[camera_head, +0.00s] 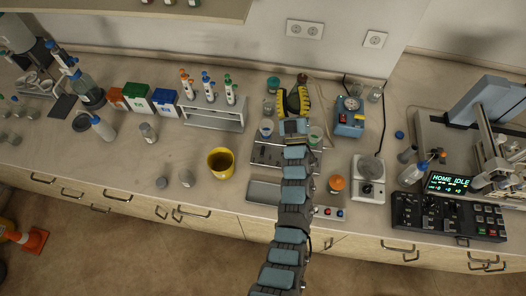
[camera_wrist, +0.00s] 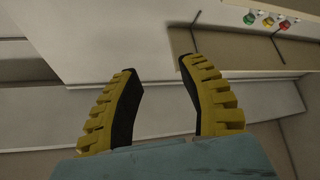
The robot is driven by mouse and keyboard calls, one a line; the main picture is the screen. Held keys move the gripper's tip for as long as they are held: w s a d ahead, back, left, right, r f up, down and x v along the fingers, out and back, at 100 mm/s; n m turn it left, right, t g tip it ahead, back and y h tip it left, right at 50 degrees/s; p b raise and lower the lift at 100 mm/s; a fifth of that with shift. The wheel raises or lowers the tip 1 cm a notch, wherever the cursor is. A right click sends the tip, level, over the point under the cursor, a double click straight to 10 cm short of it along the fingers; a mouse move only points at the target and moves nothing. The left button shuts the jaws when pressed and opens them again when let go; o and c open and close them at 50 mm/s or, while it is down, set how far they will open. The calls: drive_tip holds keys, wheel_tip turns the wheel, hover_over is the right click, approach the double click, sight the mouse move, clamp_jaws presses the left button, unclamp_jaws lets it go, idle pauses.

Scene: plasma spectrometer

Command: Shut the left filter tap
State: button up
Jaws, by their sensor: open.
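My gripper (camera_head: 293,92) has yellow and black fingers, spread apart and empty, above the back of the bench in the head view. In the wrist view my gripper (camera_wrist: 158,66) is also open, with only wall and shelf surfaces between and beyond its fingers. A metal stand (camera_head: 262,154) lies below my arm, with a blue-topped cup (camera_head: 266,128) at its left and a greenish cup (camera_head: 315,134) at its right. My arm hides the stand's middle. I cannot make out a left filter tap clearly in either view.
A blue device with a gauge (camera_head: 349,117) stands right of my gripper. A pipette rack (camera_head: 212,118) stands to the left. A yellow pot (camera_head: 221,162) and a white balance (camera_head: 369,190) flank my arm. Small green, yellow and red knobs (camera_wrist: 268,21) show by the wall shelf.

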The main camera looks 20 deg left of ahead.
drive_tip(key=w+a+g+h+b, duration=0.15)
drive_tip(key=w+h, duration=0.35)
drive_tip(key=w, duration=1)
drive_tip(key=w+d+r+m+g+h+b, duration=0.2)
drive_tip(key=w+m+h, duration=0.15)
drive_tip(key=w, duration=0.25)
drive_tip(key=m+g+h+b, duration=0.3)
drive_tip(key=m+g+b, duration=0.4)
drive_tip(key=g, duration=1.1)
hover_over(262, 150)
wheel_tip(262, 150, down, 14)
drive_tip(key=n, duration=0.2)
drive_tip(key=shift+m, duration=0.25)
drive_tip(key=f, duration=0.5)
drive_tip(key=f+b, duration=0.1)
drive_tip(key=f, duration=0.5)
drive_tip(key=f+b, duration=0.1)
drive_tip(key=f, duration=0.4)
drive_tip(key=shift+d+f, duration=0.2)
drive_tip(key=shift+d, duration=0.05)
drive_tip(key=shift+a+f, duration=0.15)
drive_tip(key=shift+f, duration=0.3)
